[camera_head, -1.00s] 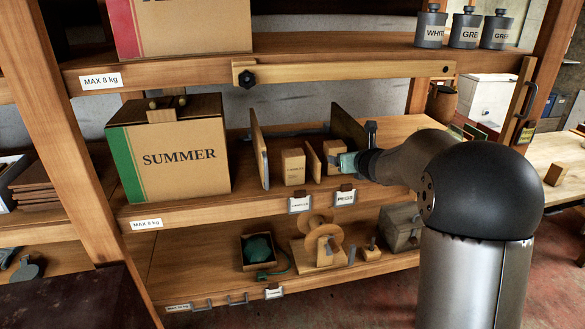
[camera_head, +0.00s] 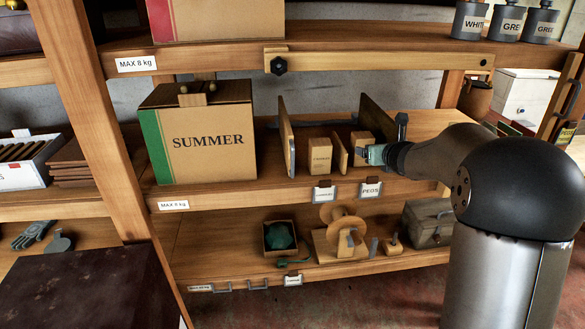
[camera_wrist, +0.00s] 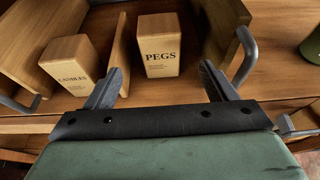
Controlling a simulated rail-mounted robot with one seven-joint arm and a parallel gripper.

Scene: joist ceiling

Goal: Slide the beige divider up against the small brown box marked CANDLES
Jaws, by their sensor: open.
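The small brown box marked CANDLES (camera_head: 319,157) stands on the middle shelf; it also shows in the wrist view (camera_wrist: 66,62). A thin, low beige divider (camera_head: 341,153) stands upright just right of it, with a gap between them. In the wrist view the divider (camera_wrist: 118,42) is between the two boxes, its near end partly hidden by my left finger. A box marked PEGS (camera_wrist: 158,48) stands right of the divider. My gripper (camera_wrist: 161,70) is open in front of the PEGS box, one finger toward each side of it. In the head view my gripper (camera_head: 368,154) is beside that box.
Tall boards stand left (camera_head: 287,138) and right (camera_head: 375,122) of the small boxes. A large SUMMER box (camera_head: 208,140) is at the left. Label holders (camera_head: 323,192) hang on the shelf's front edge. A grey metal handle (camera_wrist: 243,55) is near my right finger.

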